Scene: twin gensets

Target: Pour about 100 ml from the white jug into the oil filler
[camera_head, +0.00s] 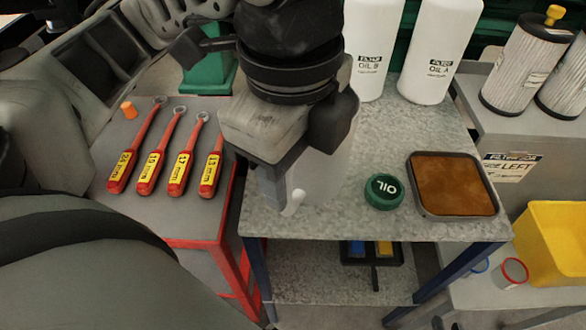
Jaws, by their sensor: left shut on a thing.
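The white jug (335,170) is at the left part of the grey speckled table (340,222), largely hidden behind my left gripper. My left gripper (290,185) is shut on the jug, with its wrist above and its fingers pointing down. I cannot tell whether the jug touches the tabletop, and its contents are hidden. I cannot make out the oil filler opening. My right gripper is not in view.
A tray with a brown surface (453,186) lies right of the cap. Several red-handled wrenches (124,168) lie on the red-edged table at left. A yellow bin (555,240) stands at right.

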